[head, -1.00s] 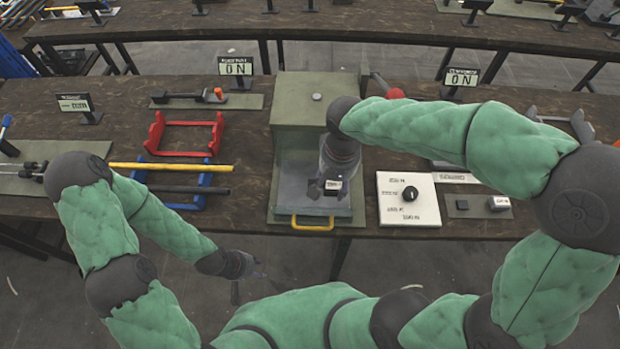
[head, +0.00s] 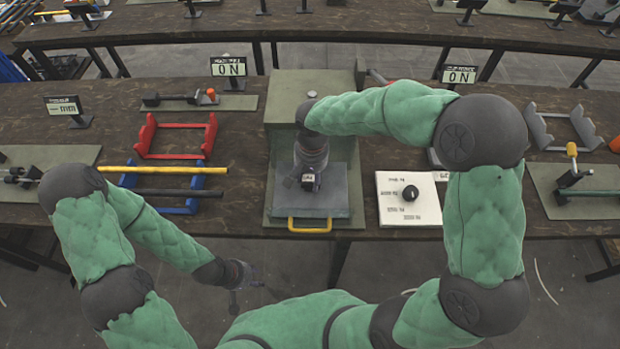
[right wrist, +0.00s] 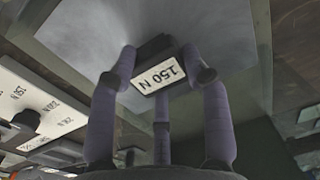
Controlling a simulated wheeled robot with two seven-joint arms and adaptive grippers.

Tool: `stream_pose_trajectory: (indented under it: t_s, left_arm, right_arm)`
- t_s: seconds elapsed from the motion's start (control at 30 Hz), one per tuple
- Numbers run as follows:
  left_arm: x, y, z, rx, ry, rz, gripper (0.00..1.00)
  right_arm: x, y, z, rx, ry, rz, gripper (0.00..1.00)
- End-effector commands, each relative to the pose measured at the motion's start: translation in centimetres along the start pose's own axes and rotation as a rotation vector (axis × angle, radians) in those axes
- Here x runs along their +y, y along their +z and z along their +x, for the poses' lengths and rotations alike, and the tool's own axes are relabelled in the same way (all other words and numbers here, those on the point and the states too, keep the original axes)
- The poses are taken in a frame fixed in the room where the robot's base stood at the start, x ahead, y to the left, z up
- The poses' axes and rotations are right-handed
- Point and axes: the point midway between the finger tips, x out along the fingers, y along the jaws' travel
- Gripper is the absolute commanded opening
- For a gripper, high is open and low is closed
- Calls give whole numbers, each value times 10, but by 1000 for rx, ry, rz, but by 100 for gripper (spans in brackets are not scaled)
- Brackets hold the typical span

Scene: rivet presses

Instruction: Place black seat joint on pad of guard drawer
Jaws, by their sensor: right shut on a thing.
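A black block with a white "150 N" label (right wrist: 157,77), which I take to be the black seat joint, is held between the fingers of my right gripper (right wrist: 160,68). In the head view the block (head: 308,181) and right gripper (head: 310,174) are over the grey guard drawer (head: 334,200), which is pulled out and has a yellow handle. The drawer floor (right wrist: 205,35) lies close beyond the block. I cannot tell whether they touch. The pad is not seen, apparently hidden under the block and gripper. My left gripper (head: 241,279) hangs empty in front of the table, fingers apart.
The green guard housing (head: 338,95) stands behind the drawer. A white board with a black knob (head: 410,193) lies right of it. Red (head: 180,140) and blue (head: 187,208) racks stand to the left, with bars across the blue one. My right arm hides part of the right side.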

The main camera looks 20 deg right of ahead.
Motion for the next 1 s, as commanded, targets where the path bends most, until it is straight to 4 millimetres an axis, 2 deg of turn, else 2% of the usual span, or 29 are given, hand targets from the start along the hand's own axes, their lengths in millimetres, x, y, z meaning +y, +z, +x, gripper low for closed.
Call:
stream_pose_trajectory:
  t_s: [0.07, 0.43, 0.47, 0.53, 0.87, 1.0]
  left_arm:
    - [-1, 0, 3, 0, 0, 0, 40]
    - [-2, 0, 4, 0, 0, 0, 40]
    - [-2, 0, 4, 0, 0, 0, 40]
    - [-1, 0, 4, 0, 0, 0, 40]
    - [-1, 0, 4, 0, 0, 0, 40]
    - [0, 0, 0, 0, 0, 0, 40]
  right_arm:
    - [0, 0, 7, 1, 0, 0, 16]
    - [0, 0, 10, 2, 0, 0, 16]
    - [0, 0, 10, 2, 0, 0, 51]
    - [0, 0, 10, 2, 0, 0, 70]
    - [0, 0, 9, 2, 0, 0, 72]
    - [0, -1, 2, 3, -1, 0, 72]
